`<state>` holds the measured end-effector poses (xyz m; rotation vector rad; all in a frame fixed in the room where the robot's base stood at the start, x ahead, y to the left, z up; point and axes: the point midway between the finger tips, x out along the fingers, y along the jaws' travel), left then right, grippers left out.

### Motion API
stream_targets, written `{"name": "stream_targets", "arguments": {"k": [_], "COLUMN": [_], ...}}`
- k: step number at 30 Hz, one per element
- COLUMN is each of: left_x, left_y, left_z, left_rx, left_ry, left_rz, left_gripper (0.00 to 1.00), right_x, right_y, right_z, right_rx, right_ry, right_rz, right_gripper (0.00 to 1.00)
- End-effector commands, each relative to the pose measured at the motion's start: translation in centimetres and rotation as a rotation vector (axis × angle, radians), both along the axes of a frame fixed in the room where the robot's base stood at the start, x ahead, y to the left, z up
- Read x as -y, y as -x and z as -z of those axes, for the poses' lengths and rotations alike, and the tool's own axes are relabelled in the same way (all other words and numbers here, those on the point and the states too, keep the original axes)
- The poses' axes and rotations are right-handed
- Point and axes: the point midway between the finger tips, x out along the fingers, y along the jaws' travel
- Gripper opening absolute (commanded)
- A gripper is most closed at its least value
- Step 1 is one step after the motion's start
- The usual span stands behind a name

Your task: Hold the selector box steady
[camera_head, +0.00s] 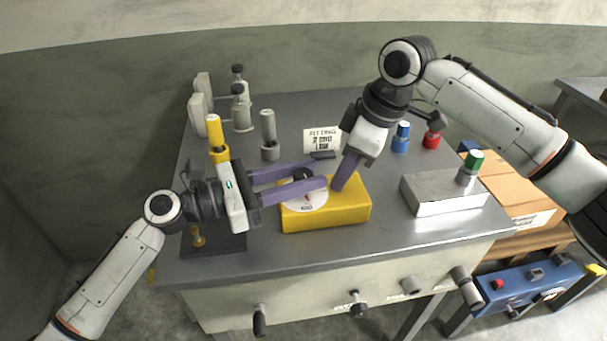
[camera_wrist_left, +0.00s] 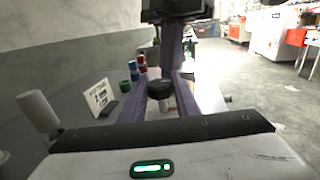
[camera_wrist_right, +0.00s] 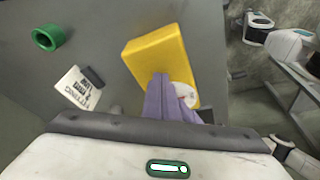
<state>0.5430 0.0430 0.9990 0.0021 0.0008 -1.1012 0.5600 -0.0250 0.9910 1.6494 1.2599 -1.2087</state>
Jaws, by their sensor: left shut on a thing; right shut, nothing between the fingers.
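The selector box (camera_head: 345,215) is a yellow block near the table's front edge, with a white round dial (camera_head: 308,202) and a black knob (camera_head: 303,174) on top. My left gripper (camera_head: 318,178) reaches in from the left with its purple fingers either side of the knob, shut on it. The knob also shows between the fingers in the left wrist view (camera_wrist_left: 160,88). My right gripper (camera_head: 341,186) is shut and empty, pointing down, its fingertips at the box's top beside the dial. In the right wrist view those fingers overlap the yellow box (camera_wrist_right: 160,52); exact contact is hidden.
A white lettered sign (camera_head: 321,139) stands behind the box. A silver box (camera_head: 442,192) with a green-capped cylinder (camera_head: 473,160) stands right. Blue (camera_head: 401,137) and red (camera_head: 431,140) cylinders stand behind it. A yellow cylinder (camera_head: 215,130) and grey fittings (camera_head: 241,115) stand left.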

Motion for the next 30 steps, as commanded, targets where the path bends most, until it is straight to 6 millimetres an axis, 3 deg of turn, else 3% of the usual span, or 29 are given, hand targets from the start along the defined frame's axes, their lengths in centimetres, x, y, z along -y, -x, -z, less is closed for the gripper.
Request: {"name": "stream_targets", "arguments": {"k": [1,15,30], "left_x": [0.22,0.59,0.55], "left_y": [0.38,0.5,0.39], "left_z": [0.46,0.4,0.03], "left_rx": [-0.004,-0.005,-0.001], "left_ry": [-0.005,0.005,0.009], "left_rz": [-0.028,-0.309,-0.457], "left_gripper": [0.06,0.06,0.06], "right_x": [0.1,0.1,-0.02], "right_y": [0.3,0.3,0.27], "right_z": [0.83,0.85,0.81], "right_rx": [-0.014,-0.014,-0.011], "right_ry": [0.009,0.009,0.006], "right_rz": [0.001,0.0,-0.001], "right_gripper": [0.0,0.0,0.0]}}
